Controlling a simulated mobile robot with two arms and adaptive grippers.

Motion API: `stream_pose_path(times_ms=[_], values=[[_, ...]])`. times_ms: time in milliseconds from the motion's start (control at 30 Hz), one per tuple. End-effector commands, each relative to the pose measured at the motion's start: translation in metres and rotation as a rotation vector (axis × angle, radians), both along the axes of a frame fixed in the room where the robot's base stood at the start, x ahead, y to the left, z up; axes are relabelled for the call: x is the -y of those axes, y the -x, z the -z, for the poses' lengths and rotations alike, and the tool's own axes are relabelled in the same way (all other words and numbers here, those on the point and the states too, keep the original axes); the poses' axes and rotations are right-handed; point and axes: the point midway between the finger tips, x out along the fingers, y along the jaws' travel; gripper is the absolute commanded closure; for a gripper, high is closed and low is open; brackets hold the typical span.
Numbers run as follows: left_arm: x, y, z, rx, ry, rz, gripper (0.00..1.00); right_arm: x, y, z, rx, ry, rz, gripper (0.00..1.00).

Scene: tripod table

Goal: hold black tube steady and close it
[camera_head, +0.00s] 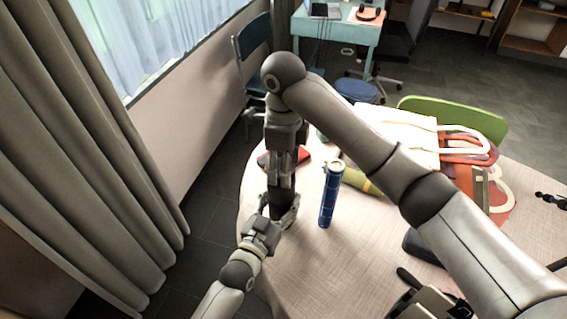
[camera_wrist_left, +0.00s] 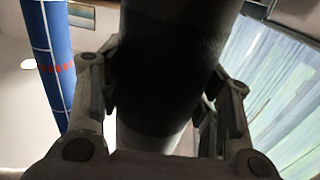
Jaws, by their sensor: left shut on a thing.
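The black tube (camera_head: 282,205) stands upright near the left edge of the round table. My left gripper (camera_head: 285,216) is shut around its lower part. In the left wrist view the black tube (camera_wrist_left: 170,60) fills the middle between the left fingers. My right arm reaches in from the right, and my right gripper (camera_head: 281,170) points down over the top of the tube. Its fingers are beside the tube's upper end. I cannot tell whether they grip anything. The tube's top and any cap are hidden by the right gripper.
A blue tube (camera_head: 330,195) stands upright just right of the black tube; it also shows in the left wrist view (camera_wrist_left: 50,60). A red item (camera_head: 303,155), an olive tube (camera_head: 358,179) and a white bag (camera_head: 398,130) lie behind. The table's front middle (camera_head: 340,265) is clear.

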Motion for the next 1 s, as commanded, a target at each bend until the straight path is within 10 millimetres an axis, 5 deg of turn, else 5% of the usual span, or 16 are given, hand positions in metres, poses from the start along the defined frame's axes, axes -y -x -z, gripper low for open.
stream_pose_path(times_ms=[167,200,333,667,1000], values=[[0.000,0.000,0.001,-0.001,-0.002,0.001,1.00,0.000,0.000,-0.001,0.002,-0.002,-0.003,0.61],[0.000,0.000,0.001,-0.001,-0.002,0.001,1.00,0.000,0.000,-0.001,0.002,-0.002,-0.004,0.40],[0.000,0.000,0.001,-0.001,-0.002,0.001,1.00,0.000,0.000,-0.001,0.002,-0.002,-0.004,0.23],[0.000,0.000,0.001,-0.002,-0.001,0.001,1.00,0.000,0.000,-0.002,0.002,0.000,-0.004,0.23],[0.000,0.000,0.001,-0.002,-0.001,0.001,1.00,0.000,-0.001,-0.041,0.004,0.001,-0.005,0.23]])
